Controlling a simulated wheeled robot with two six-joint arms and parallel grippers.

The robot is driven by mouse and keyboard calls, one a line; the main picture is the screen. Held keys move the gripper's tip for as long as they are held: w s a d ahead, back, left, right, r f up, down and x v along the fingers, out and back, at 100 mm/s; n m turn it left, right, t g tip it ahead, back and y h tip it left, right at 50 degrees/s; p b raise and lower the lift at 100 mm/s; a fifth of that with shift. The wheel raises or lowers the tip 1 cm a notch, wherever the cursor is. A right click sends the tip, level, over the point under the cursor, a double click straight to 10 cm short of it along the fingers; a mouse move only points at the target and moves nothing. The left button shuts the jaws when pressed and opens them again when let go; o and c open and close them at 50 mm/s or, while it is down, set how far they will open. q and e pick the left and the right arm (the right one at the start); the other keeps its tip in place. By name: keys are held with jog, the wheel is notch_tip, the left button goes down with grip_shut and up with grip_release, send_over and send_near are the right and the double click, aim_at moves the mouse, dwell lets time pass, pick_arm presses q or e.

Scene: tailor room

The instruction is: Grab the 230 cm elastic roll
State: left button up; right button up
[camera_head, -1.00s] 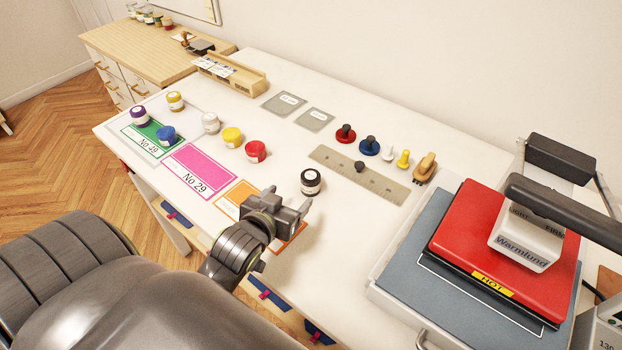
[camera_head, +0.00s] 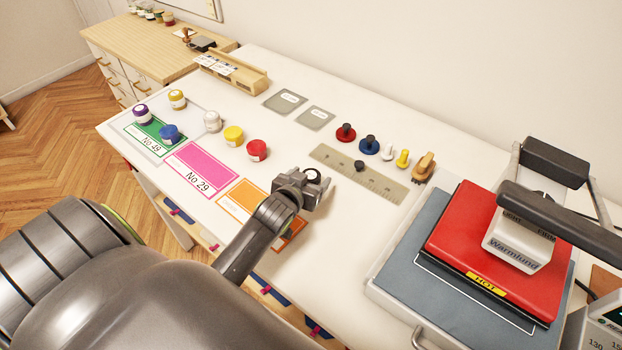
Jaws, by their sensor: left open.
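Several small coloured rolls stand on the white table (camera_head: 345,225): purple (camera_head: 141,114), gold (camera_head: 177,99), blue (camera_head: 169,134), white (camera_head: 212,121), yellow (camera_head: 233,136), red (camera_head: 257,149) and black (camera_head: 313,174). Their labels are too small to read, so I cannot tell which is 230 cm. My left gripper (camera_head: 308,186) is open at the black roll and partly hides it. I cannot tell whether the jaws are around it or touch it. My right gripper is not in view.
Cards in green (camera_head: 138,138), pink (camera_head: 198,165) and orange (camera_head: 240,200) lie left of the gripper. A ruler plate (camera_head: 350,168) and several knobbed tools lie behind it. A red heat press (camera_head: 470,230) marked HOT stands at the right.

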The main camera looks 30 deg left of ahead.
pick_arm(q)
jog(key=shift+w+a+f, duration=0.15)
jog(key=shift+w+f, duration=0.1)
jog(key=shift+w, duration=0.3)
jog(key=c, duration=1.1)
jog(key=shift+o, duration=0.2)
